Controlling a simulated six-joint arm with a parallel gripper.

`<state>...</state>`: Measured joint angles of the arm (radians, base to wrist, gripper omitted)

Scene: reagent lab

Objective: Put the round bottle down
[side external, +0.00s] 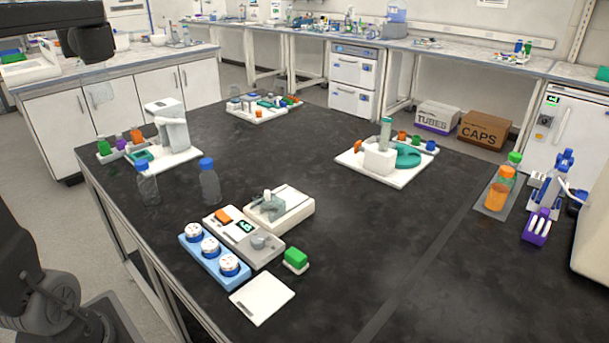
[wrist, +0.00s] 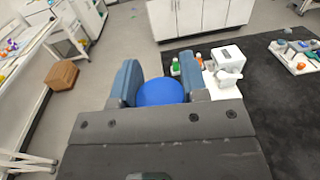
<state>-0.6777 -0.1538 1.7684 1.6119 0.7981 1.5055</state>
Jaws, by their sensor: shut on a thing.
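In the wrist view, a round blue cap (wrist: 161,92) sits between the two fingers of my gripper (wrist: 162,84), which is shut on it. The cap hides the bottle below it in that view. In the side view, my gripper (side external: 92,45) is high at the upper left, beyond the black bench. A faint, clear bottle body (side external: 98,95) seems to hang below it against the white cabinets; its outline is hard to make out. It is in the air, apart from the bench.
Two clear blue-capped bottles (side external: 148,188) (side external: 210,187) stand on the black bench (side external: 330,235) at its left. A white device (side external: 170,130) with coloured caps stands behind them. A blue rack (side external: 213,258) and a balance (side external: 279,212) are nearer.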

